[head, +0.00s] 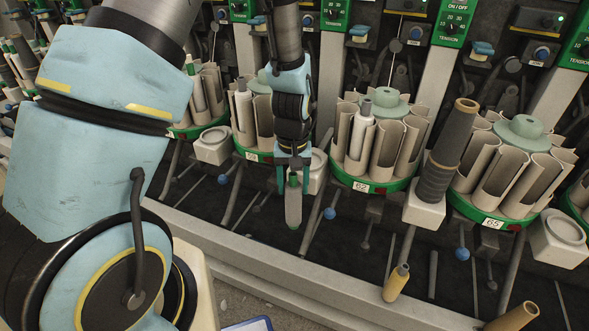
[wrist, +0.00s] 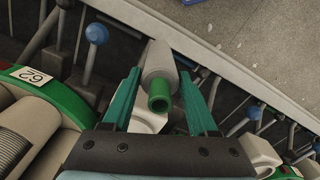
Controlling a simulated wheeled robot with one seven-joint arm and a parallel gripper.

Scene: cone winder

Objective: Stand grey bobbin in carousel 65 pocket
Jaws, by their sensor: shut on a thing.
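My gripper (head: 293,176) hangs in front of the machine, left of carousel 62. Carousel 65 (head: 514,224) stands at the right of the head view, well away from my gripper. Its green rim carries several beige pockets (head: 501,175) around a pale green hub. The front pockets look empty; the rear ones are partly hidden.
Carousel 62 (head: 382,188) stands between, with a white bobbin (head: 360,129) in one pocket. A tall dark cone (head: 446,150) with a tan tip rises from a white block beside carousel 65. Tan cone tips (head: 397,283) stick up near the front rail (head: 330,290). Blue-knobbed levers (head: 329,213) stand below.

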